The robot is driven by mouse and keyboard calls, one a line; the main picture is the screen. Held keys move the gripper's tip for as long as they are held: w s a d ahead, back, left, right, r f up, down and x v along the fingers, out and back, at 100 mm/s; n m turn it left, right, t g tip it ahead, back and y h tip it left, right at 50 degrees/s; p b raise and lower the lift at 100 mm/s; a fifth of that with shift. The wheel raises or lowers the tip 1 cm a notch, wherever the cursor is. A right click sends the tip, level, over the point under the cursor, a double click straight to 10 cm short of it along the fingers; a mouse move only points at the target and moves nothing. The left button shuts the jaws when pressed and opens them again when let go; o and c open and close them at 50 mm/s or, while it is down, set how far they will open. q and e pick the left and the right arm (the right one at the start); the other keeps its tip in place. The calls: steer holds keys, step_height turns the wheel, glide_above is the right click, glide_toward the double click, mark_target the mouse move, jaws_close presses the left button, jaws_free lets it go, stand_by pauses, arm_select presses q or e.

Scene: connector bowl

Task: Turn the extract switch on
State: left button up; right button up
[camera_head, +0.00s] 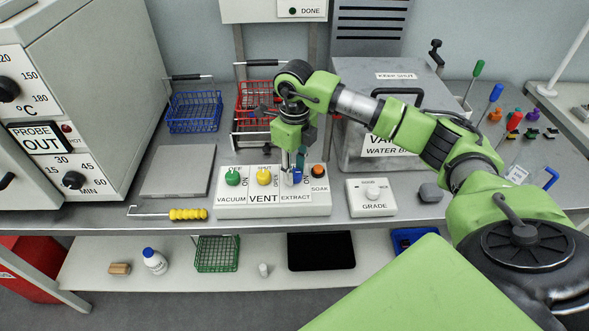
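The white switch panel (245,205) stands on the grey bench and carries the labels VACUUM, VENT, EXTRACT and SOAK. The extract switch (298,176) is blue and sits above the EXTRACT label, partly hidden by my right gripper. My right gripper (292,172) points down at the extract switch, its fingertips close to it. I cannot tell whether they touch it, whether the fingers are open or shut, or which way the switch is set. My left gripper is not in view.
The green vacuum knob (233,178), yellow vent knob (264,176) and orange soak button (318,171) are close by. A GRADE dial box (371,199) is right of the panel. Behind are a red basket (252,97) and a lidded water bath (365,143). A yellow-handled tool (188,214) lies front left.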

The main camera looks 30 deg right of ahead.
mark_target(295, 173)
steer(key=shift+o, duration=0.8)
steer(key=shift+r, duration=0.15)
step_height(295, 173, up, 12)
steer(key=shift+f, duration=0.2)
